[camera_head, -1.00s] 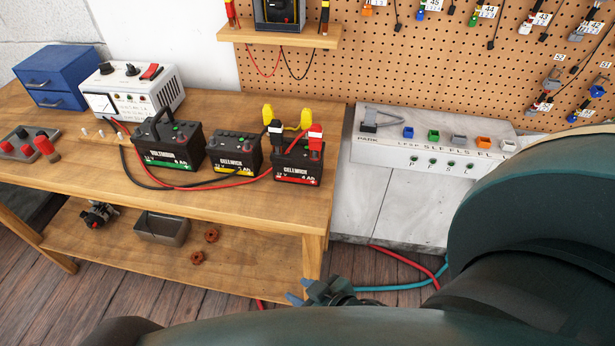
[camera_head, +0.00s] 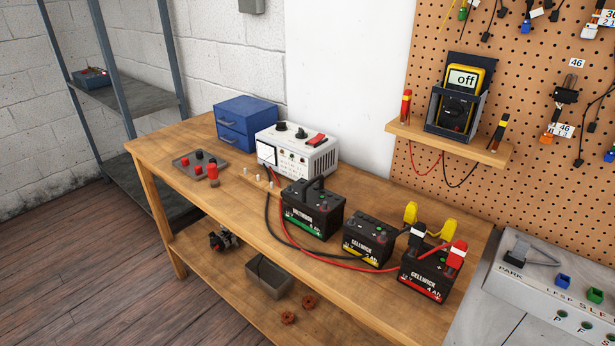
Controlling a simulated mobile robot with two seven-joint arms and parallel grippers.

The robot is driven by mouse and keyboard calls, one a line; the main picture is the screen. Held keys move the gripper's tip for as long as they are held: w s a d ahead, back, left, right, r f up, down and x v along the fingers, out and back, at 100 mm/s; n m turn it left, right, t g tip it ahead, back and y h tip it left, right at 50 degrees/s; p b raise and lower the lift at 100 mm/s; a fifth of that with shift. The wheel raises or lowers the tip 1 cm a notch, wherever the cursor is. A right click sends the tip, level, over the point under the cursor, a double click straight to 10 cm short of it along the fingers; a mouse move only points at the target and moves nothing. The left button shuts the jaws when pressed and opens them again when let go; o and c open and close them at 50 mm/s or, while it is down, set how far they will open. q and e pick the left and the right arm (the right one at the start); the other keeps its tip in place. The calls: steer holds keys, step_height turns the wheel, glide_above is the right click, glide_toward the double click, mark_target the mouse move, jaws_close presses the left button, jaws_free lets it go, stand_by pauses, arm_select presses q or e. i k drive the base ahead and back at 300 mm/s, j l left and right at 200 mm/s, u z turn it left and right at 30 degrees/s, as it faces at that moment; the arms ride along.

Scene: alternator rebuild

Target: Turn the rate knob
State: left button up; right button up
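A white charger box (camera_head: 322,160) stands on the wooden workbench in the head view. Its top carries a black knob (camera_head: 281,127), a second dark knob (camera_head: 301,133) and a red rocker switch (camera_head: 317,139). The labels are too small to read, so I cannot tell which one is the rate knob. The front has a meter (camera_head: 266,153) and small coloured sockets or lamps. Neither of my grippers shows in this view.
Three batteries, green-striped (camera_head: 312,212), yellow-striped (camera_head: 367,240) and red-striped (camera_head: 427,270), stand right of the charger with cables. A blue drawer box (camera_head: 245,125) stands behind-left. A grey tray (camera_head: 186,161) lies left. A multimeter (camera_head: 459,95) reading "off" sits on a wall shelf.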

mark_target(282, 126)
steer(key=j+z, duration=0.1)
steer(key=z, duration=0.35)
steer(key=i+j+z, duration=0.1)
steer(key=z, duration=0.4)
steer(key=j+z, duration=0.35)
steer(key=j, duration=0.15)
steer(key=j+z, duration=0.35)
steer(key=j, duration=0.2)
steer(key=j+z, duration=0.1)
steer(key=j, duration=0.45)
steer(key=k+j+z, duration=0.15)
steer(key=j, duration=0.35)
